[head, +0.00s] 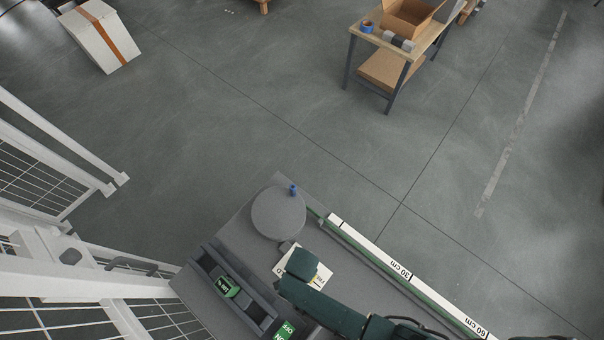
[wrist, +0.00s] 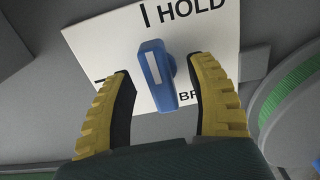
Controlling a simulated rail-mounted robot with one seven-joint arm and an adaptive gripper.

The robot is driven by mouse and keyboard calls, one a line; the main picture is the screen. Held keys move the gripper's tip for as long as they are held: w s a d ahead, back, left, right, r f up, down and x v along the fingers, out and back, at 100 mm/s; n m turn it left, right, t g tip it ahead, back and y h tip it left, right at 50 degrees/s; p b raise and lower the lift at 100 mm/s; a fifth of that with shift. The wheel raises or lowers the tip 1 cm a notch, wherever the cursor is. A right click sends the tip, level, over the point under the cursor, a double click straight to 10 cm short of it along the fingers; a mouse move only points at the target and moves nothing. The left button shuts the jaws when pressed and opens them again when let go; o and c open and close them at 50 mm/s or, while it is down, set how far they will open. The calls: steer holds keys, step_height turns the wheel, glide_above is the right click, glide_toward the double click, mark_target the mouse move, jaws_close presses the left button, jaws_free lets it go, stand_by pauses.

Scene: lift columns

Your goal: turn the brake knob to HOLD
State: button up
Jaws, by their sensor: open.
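The blue brake knob (wrist: 160,92) stands on a white label plate (wrist: 100,42) in the wrist view. Its white stripe runs nearly up and down in the picture, roughly in line with the tick mark beside the word HOLD. My gripper (wrist: 160,74) is open, with one yellow, black-padded finger on each side of the knob. Gaps show between the knob and both fingers. The left finger partly covers another mark, and the right finger covers part of the lower lettering. In the head view, part of the plate (head: 324,275) shows beside my green arm; the knob is hidden there.
A round grey disc (head: 278,213) with a small blue piece (head: 293,190) sits near the plate. A scale strip (head: 375,250) runs along the console's edge. A dark rail with a green block (head: 225,287) lies left. White mesh fencing (head: 60,285) stands further left.

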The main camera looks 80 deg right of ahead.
step_height(320, 180, up, 6)
steer(key=p, duration=0.6)
steer(key=shift+r, duration=1.5)
